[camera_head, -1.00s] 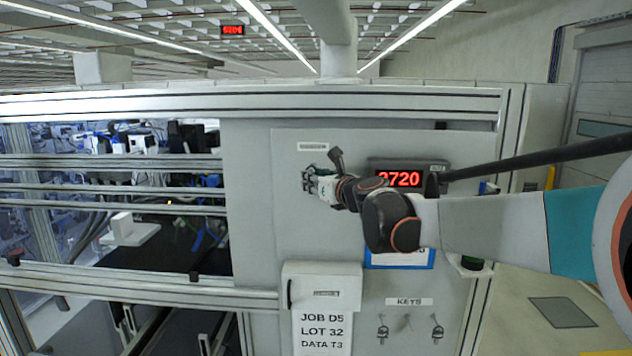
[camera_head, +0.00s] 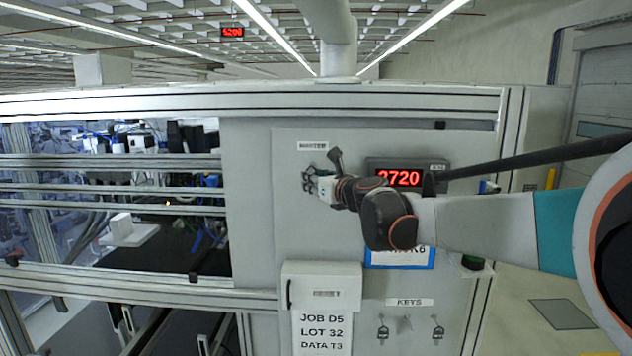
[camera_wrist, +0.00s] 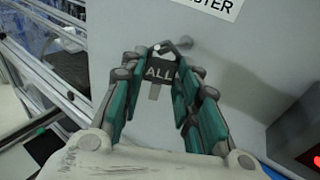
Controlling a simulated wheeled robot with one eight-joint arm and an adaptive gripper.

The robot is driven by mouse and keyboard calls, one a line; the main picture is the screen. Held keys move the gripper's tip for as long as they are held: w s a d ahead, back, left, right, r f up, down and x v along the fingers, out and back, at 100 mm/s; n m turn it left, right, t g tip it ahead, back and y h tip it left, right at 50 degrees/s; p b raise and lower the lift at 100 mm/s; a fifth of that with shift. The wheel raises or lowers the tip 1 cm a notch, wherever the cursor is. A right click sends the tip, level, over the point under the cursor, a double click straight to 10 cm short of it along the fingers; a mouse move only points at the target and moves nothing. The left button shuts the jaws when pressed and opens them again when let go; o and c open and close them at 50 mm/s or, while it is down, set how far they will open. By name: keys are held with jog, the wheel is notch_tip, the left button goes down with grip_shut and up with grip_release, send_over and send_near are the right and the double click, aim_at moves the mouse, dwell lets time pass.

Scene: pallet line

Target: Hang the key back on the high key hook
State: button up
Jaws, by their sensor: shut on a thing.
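The key, with a black tag head marked "ALL" (camera_wrist: 160,71) and a metal shank below, is between the fingertips of my gripper (camera_wrist: 157,78) in the wrist view. My gripper is shut on it. A small metal hook (camera_wrist: 184,43) sticks out of the grey panel by the top of the tag, below the "MASTER" label. A ring or loop at the tag's top is close to the hook; I cannot tell whether it is around it. In the head view my gripper (camera_head: 314,182) is at the panel under the label (camera_head: 313,146), and the key is not clear there.
A red-digit display (camera_head: 399,178) is right of my gripper, partly behind my arm. Below are a light grey box (camera_head: 321,286) and a "KEYS" label (camera_head: 409,302) with keys (camera_head: 383,332) hanging under it. Metal rails (camera_head: 110,180) cross the open bay at left.

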jog(key=o, duration=1.1)
